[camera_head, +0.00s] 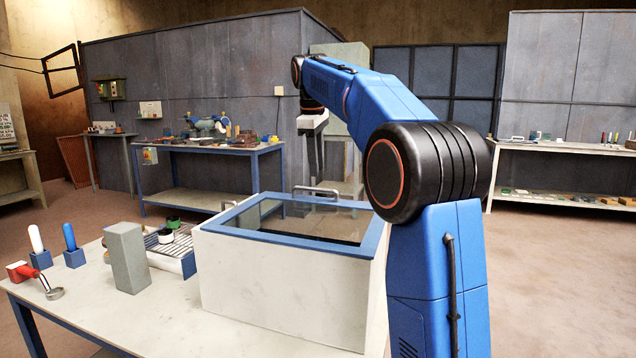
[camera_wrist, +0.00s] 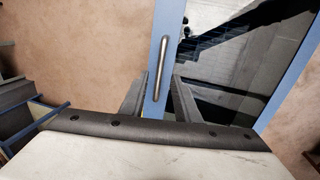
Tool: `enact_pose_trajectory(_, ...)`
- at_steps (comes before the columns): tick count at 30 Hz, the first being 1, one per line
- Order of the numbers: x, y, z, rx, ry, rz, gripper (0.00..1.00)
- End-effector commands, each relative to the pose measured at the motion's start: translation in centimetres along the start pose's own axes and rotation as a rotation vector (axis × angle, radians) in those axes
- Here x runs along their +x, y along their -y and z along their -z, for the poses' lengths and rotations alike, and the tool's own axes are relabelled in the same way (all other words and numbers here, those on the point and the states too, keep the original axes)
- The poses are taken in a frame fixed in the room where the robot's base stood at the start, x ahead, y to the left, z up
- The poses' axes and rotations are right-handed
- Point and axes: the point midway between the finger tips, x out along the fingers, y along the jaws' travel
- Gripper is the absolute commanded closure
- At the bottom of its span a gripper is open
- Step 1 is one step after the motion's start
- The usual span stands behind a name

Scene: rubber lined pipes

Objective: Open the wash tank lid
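The wash tank (camera_head: 290,290) is a white box standing on the near table. Its lid (camera_head: 275,237), a blue frame around a dark glass pane, lies flat and shut on top. A grey bar handle (camera_head: 316,190) is on the lid's far edge. In the wrist view the handle (camera_wrist: 156,68) runs along the blue lid frame (camera_wrist: 168,22). My gripper (camera_head: 313,160) hangs above the handle, pointing down. In the wrist view my gripper's fingers (camera_wrist: 158,90) are apart, with the blue frame showing between them.
On the near table (camera_head: 180,325), left of the tank, are a grey block (camera_head: 125,257), a wire rack (camera_head: 170,240) with small jars, a red-handled tool (camera_head: 35,278), and white and blue handles in blue holders. A blue-legged workbench (camera_head: 205,150) stands behind. The floor at right is clear.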

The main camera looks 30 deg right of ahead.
Motion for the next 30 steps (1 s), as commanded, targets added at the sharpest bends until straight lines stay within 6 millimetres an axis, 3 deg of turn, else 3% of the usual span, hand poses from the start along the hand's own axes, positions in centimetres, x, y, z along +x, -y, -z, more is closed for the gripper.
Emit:
enact_pose_trajectory(10, 4.9, 0.0, 0.0, 0.0, 0.0, 0.0, 0.71)
enact_pose_trajectory(24, 6.0, 0.0, 0.0, 0.0, -0.001, -0.001, 0.71)
enact_pose_trajectory(28, 6.0, 0.0, 0.0, 0.0, -0.001, -0.001, 1.0)
enact_pose_trajectory(30, 6.0, 0.0, 0.0, 0.0, -0.001, -0.001, 1.0)
